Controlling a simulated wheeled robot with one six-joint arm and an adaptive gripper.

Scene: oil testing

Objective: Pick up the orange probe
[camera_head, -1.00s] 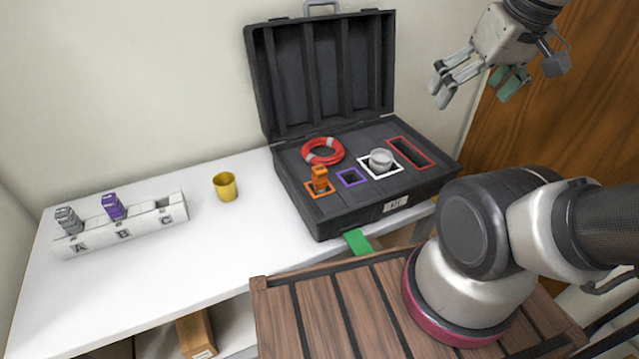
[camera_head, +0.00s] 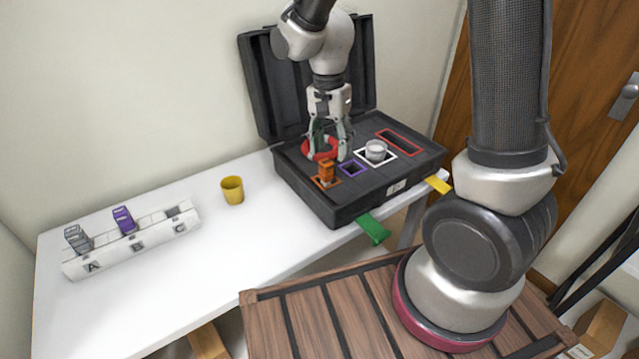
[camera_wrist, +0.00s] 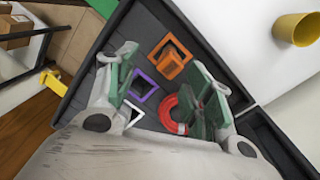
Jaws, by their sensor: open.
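The orange probe (camera_head: 325,171) stands upright in the orange-framed slot of the black case (camera_head: 347,212), at the case's front left. In the wrist view the orange probe (camera_wrist: 173,67) lies ahead of the fingertips, nearer the right one. My gripper (camera_head: 332,152) is open and empty above the case, just behind the probe and over the red ring (camera_head: 308,149). In the wrist view my gripper (camera_wrist: 165,62) has its fingers spread, with the purple-framed slot (camera_wrist: 143,84) between them. The fingers partly hide the red ring.
A round whitish object (camera_head: 376,150) sits in the white-framed slot. The raised lid (camera_head: 262,95) stands behind my arm. A yellow cup (camera_head: 232,189) and a rack (camera_head: 140,246) with grey and purple probes stand left. Green (camera_head: 373,229) and yellow (camera_head: 438,184) tabs project from the front.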

